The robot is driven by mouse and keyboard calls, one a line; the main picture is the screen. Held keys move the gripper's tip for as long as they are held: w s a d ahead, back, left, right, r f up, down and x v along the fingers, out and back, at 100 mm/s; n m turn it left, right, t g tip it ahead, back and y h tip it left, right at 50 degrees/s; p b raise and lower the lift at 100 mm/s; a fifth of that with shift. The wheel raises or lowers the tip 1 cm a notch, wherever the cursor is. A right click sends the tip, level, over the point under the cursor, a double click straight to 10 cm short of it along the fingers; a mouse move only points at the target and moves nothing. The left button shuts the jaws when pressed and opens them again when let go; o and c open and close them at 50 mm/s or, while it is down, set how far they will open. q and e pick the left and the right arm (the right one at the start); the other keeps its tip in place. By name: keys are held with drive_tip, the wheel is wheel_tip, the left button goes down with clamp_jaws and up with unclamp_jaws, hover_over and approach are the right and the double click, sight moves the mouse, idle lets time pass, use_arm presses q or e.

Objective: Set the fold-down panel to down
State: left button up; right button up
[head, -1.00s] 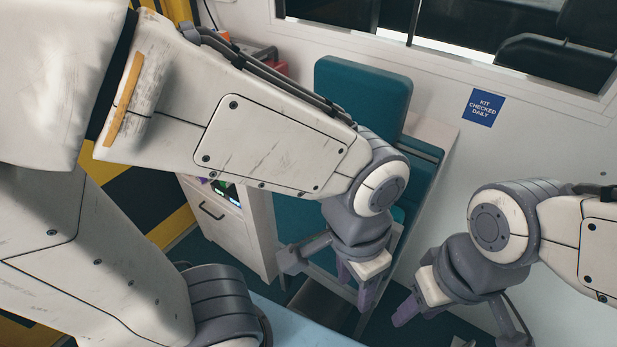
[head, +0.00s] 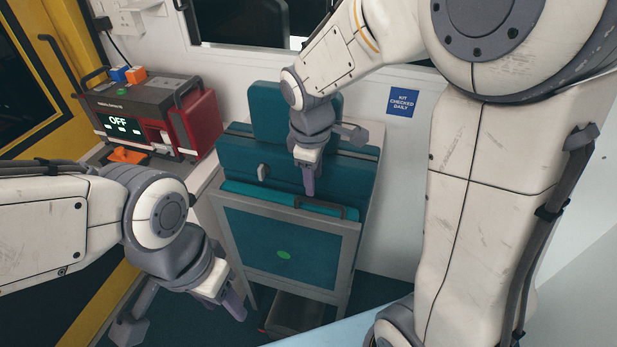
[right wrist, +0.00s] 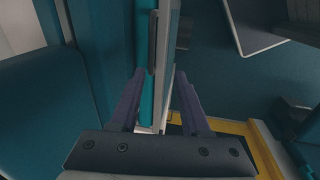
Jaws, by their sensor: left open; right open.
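The fold-down panel (head: 265,235) is a teal board in a grey frame with a green spot. It stands upright on the front of the teal seat unit, with a dark bar handle (head: 318,206) near its top edge. My right gripper (head: 308,188) is open and points down at that top edge, just behind the handle. In the right wrist view its fingers (right wrist: 158,95) stand either side of the panel's edge (right wrist: 148,95), not closed on it. The handle shows beyond them. My left gripper (head: 232,303) is open and empty, low in front of the panel's left side.
A red and grey device (head: 160,115) reading OFF stands on the counter at left. A teal backrest (head: 268,108) rises behind the panel. A blue sign (head: 402,102) is on the white wall. A grey bin (head: 292,312) sits below the panel.

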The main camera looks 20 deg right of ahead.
sight(319, 203)
drive_tip(key=w+f, duration=0.1)
drive_tip(key=f, duration=0.2)
drive_tip(key=d+f, duration=0.1)
drive_tip(key=f, duration=0.2)
drive_tip(key=w+d+f, duration=0.1)
drive_tip(key=f, duration=0.3)
drive_tip(key=shift+w+d+f, duration=0.1)
drive_tip(key=shift+w+d, duration=0.15)
drive_tip(key=shift+w, duration=0.1)
clamp_jaws()
idle(1.0)
